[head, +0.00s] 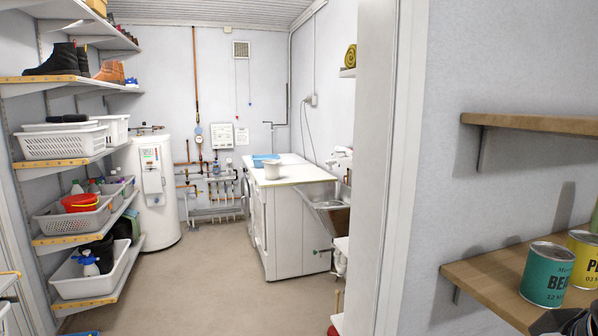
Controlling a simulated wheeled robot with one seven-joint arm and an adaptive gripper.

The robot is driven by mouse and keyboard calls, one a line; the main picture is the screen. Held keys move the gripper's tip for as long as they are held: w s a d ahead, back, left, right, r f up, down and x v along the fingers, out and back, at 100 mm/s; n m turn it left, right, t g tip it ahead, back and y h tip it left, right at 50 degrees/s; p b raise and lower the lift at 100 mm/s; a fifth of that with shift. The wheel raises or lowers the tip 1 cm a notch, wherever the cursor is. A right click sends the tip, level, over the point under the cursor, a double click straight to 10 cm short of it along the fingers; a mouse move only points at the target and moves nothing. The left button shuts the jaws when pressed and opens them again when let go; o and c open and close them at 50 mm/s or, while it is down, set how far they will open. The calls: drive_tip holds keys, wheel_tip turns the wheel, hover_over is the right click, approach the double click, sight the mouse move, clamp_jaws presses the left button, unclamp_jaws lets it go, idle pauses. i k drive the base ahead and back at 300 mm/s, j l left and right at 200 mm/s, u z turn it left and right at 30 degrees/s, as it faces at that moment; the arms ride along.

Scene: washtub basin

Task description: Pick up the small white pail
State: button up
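The small white pail (272,170) stands upright on the pale worktop (300,177) over the white appliances, in the far middle of the head view. It is near the worktop's front left part, beside a blue basin. A dark piece of my gripper (572,322) shows at the bottom right corner, cut off by the picture edge. It is far from the pail, and its fingers cannot be made out.
A blue basin (263,160) lies behind the pail. A metal sink (330,208) adjoins the worktop. Loaded shelves (75,240) line the left wall. A doorway frame (395,180) and a wooden shelf with tins (547,273) stand close right. The middle floor (200,275) is clear.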

sight(272, 167)
drive_tip(key=i+j+u, duration=0.2)
drive_tip(key=j, duration=0.15)
drive_tip(key=i+j+u, duration=0.15)
drive_tip(key=i+j, duration=0.4)
drive_tip(key=j, duration=0.25)
drive_tip(key=i+j+u, duration=0.15)
drive_tip(key=i+j, duration=0.4)
drive_tip(key=j, duration=0.15)
drive_tip(key=i, duration=0.95)
drive_tip(key=i+j, duration=0.1)
drive_tip(key=i, duration=0.9)
drive_tip(key=i+z, duration=0.15)
drive_tip(key=i, duration=0.35)
drive_tip(key=i+j+z, duration=0.15)
drive_tip(key=i, duration=0.3)
drive_tip(key=i+j+z, duration=0.15)
drive_tip(key=i, duration=0.35)
drive_tip(key=i+j+z, duration=0.15)
drive_tip(key=i+z, duration=0.25)
drive_tip(key=i+j+z, duration=0.25)
drive_tip(key=z, duration=0.15)
drive_tip(key=i+j+z, duration=0.65)
drive_tip(key=j+z, duration=0.15)
